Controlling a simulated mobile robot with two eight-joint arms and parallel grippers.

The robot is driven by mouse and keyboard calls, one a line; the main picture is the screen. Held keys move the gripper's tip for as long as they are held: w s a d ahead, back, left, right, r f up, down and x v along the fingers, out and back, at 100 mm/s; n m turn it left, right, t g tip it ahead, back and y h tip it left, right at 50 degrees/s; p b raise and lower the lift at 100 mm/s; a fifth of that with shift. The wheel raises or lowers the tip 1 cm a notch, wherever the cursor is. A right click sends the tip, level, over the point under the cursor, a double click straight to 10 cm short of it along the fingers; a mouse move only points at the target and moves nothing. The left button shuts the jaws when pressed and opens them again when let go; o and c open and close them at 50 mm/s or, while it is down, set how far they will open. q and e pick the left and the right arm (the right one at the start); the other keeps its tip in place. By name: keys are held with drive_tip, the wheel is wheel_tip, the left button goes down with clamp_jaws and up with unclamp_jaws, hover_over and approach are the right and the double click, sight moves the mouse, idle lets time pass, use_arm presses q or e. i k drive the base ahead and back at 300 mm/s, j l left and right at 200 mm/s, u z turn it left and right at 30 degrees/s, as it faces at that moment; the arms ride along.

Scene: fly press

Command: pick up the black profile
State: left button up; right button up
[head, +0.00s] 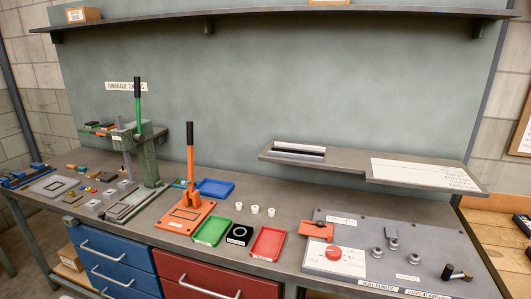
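A long black profile (299,154) lies on the raised grey shelf (345,163) at the right of the back panel. A pale, silvery strip (299,145) runs along its far side. I cannot tell whether the two touch or are parts of one piece. Neither of my grippers is in view, and nothing is seen holding the profile.
A white sheet (420,174) covers the shelf's right part. Below are a grey fixture plate (405,262) with knobs, a red tray (268,243), a green tray (212,231) and several white cups (255,209). An orange-handled press (189,190) and a green-handled press (139,150) stand left.

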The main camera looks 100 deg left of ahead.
sight(277, 148)
drive_tip(key=u, duration=1.75)
drive_tip(key=i+j+u, duration=0.15)
drive_tip(key=j+u, duration=0.25)
drive_tip(key=i+j+u, duration=0.25)
drive_tip(key=u, duration=0.2)
drive_tip(key=i+j, duration=0.55)
drive_tip(key=j, duration=0.2)
